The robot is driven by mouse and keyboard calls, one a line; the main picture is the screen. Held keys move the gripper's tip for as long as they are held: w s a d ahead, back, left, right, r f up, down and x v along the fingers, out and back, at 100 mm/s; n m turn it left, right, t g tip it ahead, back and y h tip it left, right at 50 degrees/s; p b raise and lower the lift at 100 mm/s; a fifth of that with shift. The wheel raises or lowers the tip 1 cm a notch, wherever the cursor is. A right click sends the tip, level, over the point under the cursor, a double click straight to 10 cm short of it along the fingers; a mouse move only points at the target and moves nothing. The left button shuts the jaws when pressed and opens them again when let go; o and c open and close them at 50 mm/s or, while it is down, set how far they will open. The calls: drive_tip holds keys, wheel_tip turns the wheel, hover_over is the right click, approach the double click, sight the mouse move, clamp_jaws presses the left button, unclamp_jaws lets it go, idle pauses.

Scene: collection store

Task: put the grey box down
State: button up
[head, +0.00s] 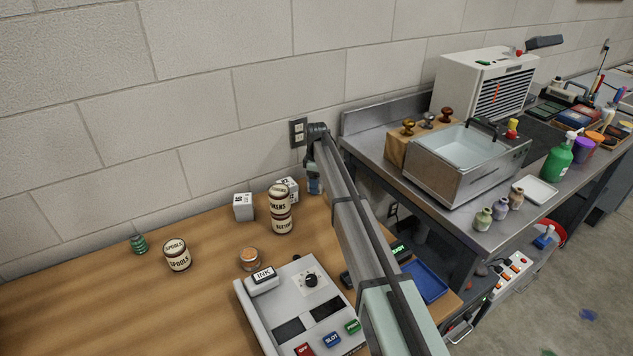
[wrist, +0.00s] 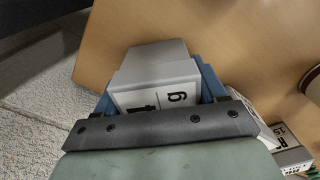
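The grey box (wrist: 150,62) sits between the two blue fingers of my gripper (wrist: 158,80) in the wrist view. Both fingers appear to press on its sides, and its near face carries a white label with dark characters. The wooden bench top (wrist: 235,35) lies beyond and beneath it, with the bench edge just to its left. I cannot tell whether the box touches the bench. In the head view my gripper (head: 314,186) shows only as a small blue patch by the wall, behind my arm. The grey box cannot be made out there.
White labelled boxes (head: 243,207) and two stacked tins (head: 280,212) stand left of my gripper; a white box (wrist: 290,155) is close in the wrist view. A spools tin (head: 177,254) and a control console (head: 295,306) share the bench. The bench's left part is clear.

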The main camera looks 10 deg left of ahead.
drive_tip(key=o, duration=0.5)
drive_tip(key=shift+c, duration=0.2)
wheel_tip(320, 180, up, 12)
drive_tip(key=shift+r, duration=0.2)
idle(0.4)
